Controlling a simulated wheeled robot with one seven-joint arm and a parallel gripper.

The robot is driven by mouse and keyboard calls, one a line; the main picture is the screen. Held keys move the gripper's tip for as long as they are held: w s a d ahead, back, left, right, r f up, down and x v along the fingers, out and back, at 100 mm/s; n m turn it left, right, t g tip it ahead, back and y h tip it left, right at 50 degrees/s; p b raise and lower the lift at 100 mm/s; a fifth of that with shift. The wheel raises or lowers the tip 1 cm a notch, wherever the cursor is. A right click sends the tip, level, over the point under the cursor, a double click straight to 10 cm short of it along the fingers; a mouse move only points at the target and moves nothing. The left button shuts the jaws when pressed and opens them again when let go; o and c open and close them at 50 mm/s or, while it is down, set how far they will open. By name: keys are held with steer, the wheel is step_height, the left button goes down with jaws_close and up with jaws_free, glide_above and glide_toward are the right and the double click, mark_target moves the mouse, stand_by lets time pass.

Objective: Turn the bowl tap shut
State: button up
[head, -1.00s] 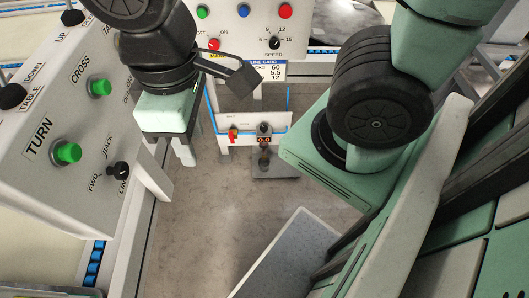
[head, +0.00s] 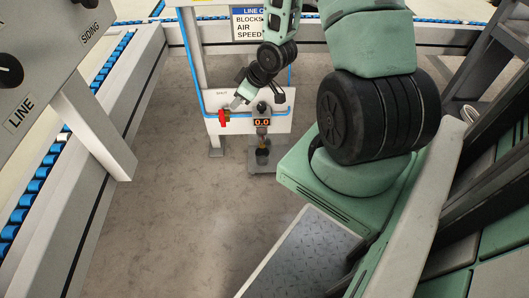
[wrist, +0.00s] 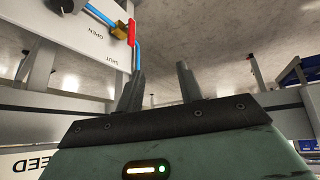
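The tap has a red handle (head: 222,117) on a white panel (head: 280,123) low between the posts. In the wrist view the red handle (wrist: 131,32) stands at the upper left, on a brass body (wrist: 120,30) with blue pipe. The panel there carries upside-down OPEN and SHUT lettering. My gripper (head: 238,102) is just right of and above the handle in the head view. In the wrist view my gripper (wrist: 160,77) is open, its two fingers apart with nothing between. The handle lies beyond the left finger, outside the gap; contact is not visible.
A display reading 0.0 (head: 262,122) sits right of the tap, with a dark bowl-like part (head: 262,156) below on a grey stand (head: 262,169). A line card (head: 250,24) is above. Conveyor rails (head: 110,120) run at left. The central floor is clear.

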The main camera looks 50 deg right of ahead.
steer(key=s+d+f+m+t+b, duration=0.1)
steer(key=s+d+f+b, duration=0.25)
steer(key=f, duration=0.45)
steer(key=s+d+f+m+t+b, duration=0.1)
steer(key=s+d+f+t+b, duration=0.1)
steer(key=d+f+b, duration=0.35)
steer(key=m+t+h+b, duration=0.3)
steer(key=t+b, duration=0.1)
steer(key=b, duration=0.4)
glide_toward(262, 138)
steer(key=b+x, duration=0.7)
steer(key=shift+w+f+b, duration=0.15)
steer(key=shift+f+b, duration=0.05)
steer(key=shift+b, duration=0.1)
steer(key=shift+w+d+f, duration=0.1)
steer(key=shift+w, duration=0.4)
steer(key=c, duration=0.7)
